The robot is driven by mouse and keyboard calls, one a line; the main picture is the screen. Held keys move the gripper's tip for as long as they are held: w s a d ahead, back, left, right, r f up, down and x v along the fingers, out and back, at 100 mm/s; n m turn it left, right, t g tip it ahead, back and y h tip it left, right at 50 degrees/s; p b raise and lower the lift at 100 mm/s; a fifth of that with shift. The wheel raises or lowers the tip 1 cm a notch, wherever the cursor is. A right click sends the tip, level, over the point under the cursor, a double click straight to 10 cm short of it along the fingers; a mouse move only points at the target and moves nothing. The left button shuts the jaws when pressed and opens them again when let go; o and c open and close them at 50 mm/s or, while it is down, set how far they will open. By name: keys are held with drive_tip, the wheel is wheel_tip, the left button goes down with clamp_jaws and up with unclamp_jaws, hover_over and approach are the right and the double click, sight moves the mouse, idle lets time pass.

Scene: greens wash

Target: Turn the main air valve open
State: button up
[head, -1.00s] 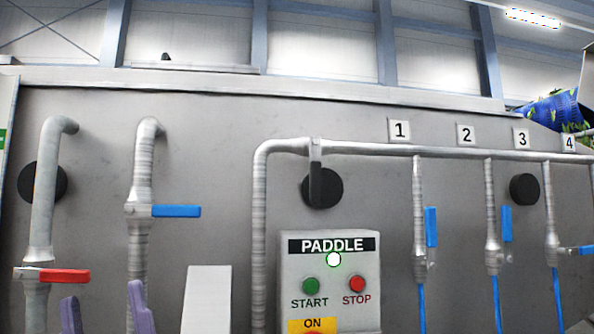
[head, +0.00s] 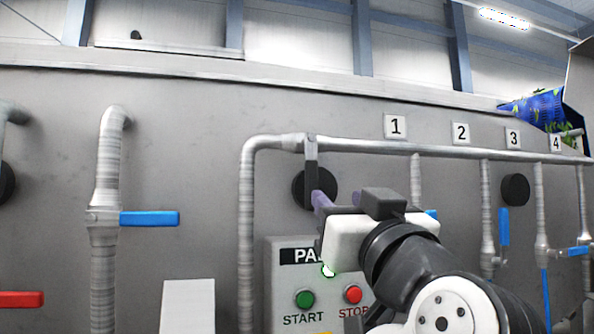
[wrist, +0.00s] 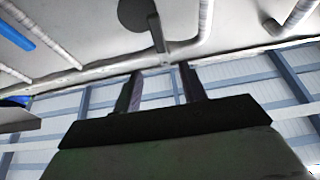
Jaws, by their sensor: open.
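The main air valve seems to be the one with the dark lever (head: 311,172) on the upper grey pipe, left of the number 1 plate. Its lever hangs straight down, across the horizontal pipe, in front of a black round disc. My gripper (head: 322,200) has purple fingers and is beside the lever's lower end in the head view; touching or apart I cannot tell. In the wrist view the two fingers (wrist: 160,72) are spread, with nothing between them, and the lever (wrist: 157,33) shows beyond their tips.
The PADDLE box (head: 285,285) with green and red buttons sits below, partly hidden by my arm. A blue-handled valve (head: 149,218) and a red handle (head: 20,299) are at left. Numbered branch valves with blue handles (head: 504,228) are at right.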

sight(313, 174)
drive_tip(key=p+x, duration=0.5)
drive_tip(key=x, duration=0.7)
drive_tip(key=shift+a+r+p, duration=0.1)
drive_tip(key=shift+r+p, duration=0.1)
drive_tip(key=shift+p, duration=0.2)
drive_tip(key=shift+w+a+r, duration=0.1)
drive_tip(key=shift+w+a, duration=0.05)
drive_tip(key=shift+w, duration=0.5)
drive_tip(key=shift+c, duration=0.4)
clamp_jaws()
